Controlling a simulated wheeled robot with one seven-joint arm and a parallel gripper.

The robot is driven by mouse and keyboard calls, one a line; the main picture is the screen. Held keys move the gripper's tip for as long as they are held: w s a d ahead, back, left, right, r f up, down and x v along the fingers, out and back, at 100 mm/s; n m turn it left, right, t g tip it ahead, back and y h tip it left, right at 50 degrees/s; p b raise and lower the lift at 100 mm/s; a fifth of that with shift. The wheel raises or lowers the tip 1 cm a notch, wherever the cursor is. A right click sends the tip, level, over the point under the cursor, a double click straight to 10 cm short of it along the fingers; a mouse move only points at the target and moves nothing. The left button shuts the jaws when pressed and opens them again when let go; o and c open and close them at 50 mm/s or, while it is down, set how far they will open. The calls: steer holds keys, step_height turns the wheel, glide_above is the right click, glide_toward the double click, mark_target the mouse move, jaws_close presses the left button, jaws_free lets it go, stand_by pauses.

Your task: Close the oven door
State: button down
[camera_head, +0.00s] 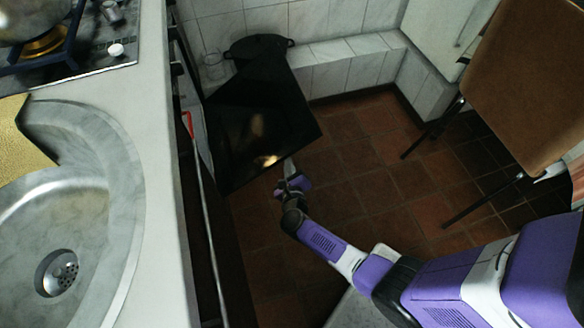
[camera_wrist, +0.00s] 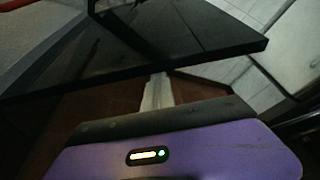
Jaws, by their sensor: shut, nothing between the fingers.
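The oven door (camera_head: 262,122) is a dark, glossy panel that stands open, reaching out from the front of the counter over the tiled floor. In the wrist view the door (camera_wrist: 185,50) spans the upper part of the picture as a dark slab with a thick edge. My gripper (camera_head: 289,165) is shut and empty at the door's near outer edge. In the wrist view its pale fingers (camera_wrist: 158,92) point at the door's edge from below. I cannot tell whether they touch it. The oven's inside is hidden by the counter.
The counter (camera_head: 155,200) with a sink (camera_head: 60,190) and stove is at the left. A red cloth or handle (camera_head: 188,124) shows on its front. A black pot (camera_head: 259,46) sits beyond the door by the tiled ledge. A brown chair (camera_head: 525,75) stands at the right. Floor between is clear.

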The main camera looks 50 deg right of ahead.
steer(key=w+a+r+n+h+p, duration=0.1)
steer(key=w+a+r+n+p, duration=0.2)
steer(key=w+a+r, duration=0.3)
steer(key=shift+a+r+h+p, duration=0.4)
steer(key=shift+a+r+p, duration=0.45)
steer(key=shift+a+r, duration=0.95)
steer(key=shift+d+r, duration=0.25)
steer(key=shift+d, duration=0.15)
